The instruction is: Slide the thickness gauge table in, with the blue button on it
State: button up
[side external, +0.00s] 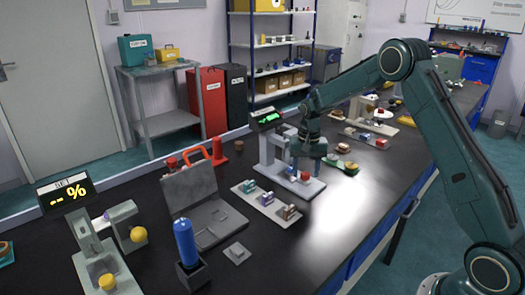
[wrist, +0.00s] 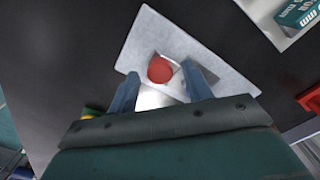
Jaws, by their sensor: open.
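The thickness gauge (side external: 277,150) is a grey stand with a green-lit display (side external: 268,118) and a pale flat base. A red round button (side external: 305,177) sits at the front part of its base. In the wrist view the red button (wrist: 160,69) lies on a shiny metal piece, which I take for the gauge table (wrist: 155,97), over the pale base (wrist: 146,36). Contact cannot be told.
A pale tray (side external: 248,188) with several small coloured boxes lies left of the gauge. An open grey case (side external: 190,195), a blue cylinder (side external: 185,240) and a percent-display device (side external: 97,262) stand further left. Another station (side external: 372,138) stands behind right.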

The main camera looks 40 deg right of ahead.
notch_tip(320, 180, up, 14)
jog(key=shift+f, duration=0.25)
dwell(0.3)
dwell(0.3)
jog(key=s+a+f+t+h, duration=0.1)
jog(key=s+a+t+h, duration=0.2)
jog(key=s+a, duration=0.1)
dwell(0.6)
jog(key=shift+f, duration=0.15)
jog(key=x, duration=1.3)
jog(key=shift+w+d+f, duration=0.15)
jog(key=shift+f, duration=0.1)
